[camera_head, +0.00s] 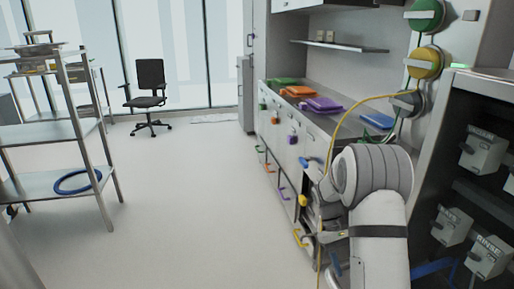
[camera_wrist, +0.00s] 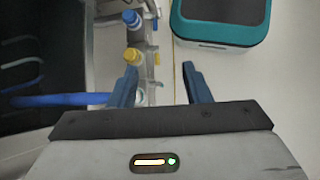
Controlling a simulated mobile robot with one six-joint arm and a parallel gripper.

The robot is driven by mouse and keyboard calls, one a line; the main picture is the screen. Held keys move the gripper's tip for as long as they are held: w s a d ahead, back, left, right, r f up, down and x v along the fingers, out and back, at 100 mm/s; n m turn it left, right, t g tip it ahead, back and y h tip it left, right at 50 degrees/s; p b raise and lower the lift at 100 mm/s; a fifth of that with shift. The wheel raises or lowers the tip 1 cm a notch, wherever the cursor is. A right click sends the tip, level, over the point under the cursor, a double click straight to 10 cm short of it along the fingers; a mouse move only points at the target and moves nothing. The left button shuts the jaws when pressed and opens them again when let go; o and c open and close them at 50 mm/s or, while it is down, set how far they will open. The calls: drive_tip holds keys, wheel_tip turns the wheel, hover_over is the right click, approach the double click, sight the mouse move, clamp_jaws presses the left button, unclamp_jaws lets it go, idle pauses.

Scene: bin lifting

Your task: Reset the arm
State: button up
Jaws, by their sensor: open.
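My arm (camera_head: 378,235) shows at the right of the head view, bent, with its white links in front of the counter and the dark rack. In the wrist view my gripper (camera_wrist: 161,78) has two blue fingers spread apart with nothing between them. Past the fingertips, a blue knob (camera_wrist: 131,19) and a yellow knob (camera_wrist: 132,56) show to the left. A yellow line runs up behind the gap between the fingers. In the head view the gripper is mostly hidden or too small to make out.
A dark rack (camera_head: 450,150) with grey boxes stands close to my arm. A counter (camera_head: 335,122) with coloured lids runs along the right. A metal shelf (camera_head: 50,183) stands left; the middle floor is clear to a chair (camera_head: 150,85).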

drive_tip(key=s+a+r+t+y+p, duration=0.1)
drive_tip(key=s+a+r+t+p, duration=0.2)
drive_tip(key=s+r, duration=0.3)
drive_tip(key=s+a+r+m+t+y+p, duration=0.1)
drive_tip(key=s+a+r+t+p, duration=0.2)
drive_tip(key=r, duration=1.1)
drive_tip(key=s+a+r+m+t+y+p, duration=0.1)
drive_tip(key=s+a+r+t+p, duration=0.2)
drive_tip(key=s+r+p, duration=0.4)
drive_tip(key=s+a+r, duration=0.1)
drive_tip(key=s+r, duration=0.1)
drive_tip(key=s, duration=0.1)
drive_tip(key=shift+s+a+r+t+p, duration=0.25)
drive_tip(key=shift+s+r+t+p, duration=0.1)
drive_tip(key=shift+s+r+t, duration=0.05)
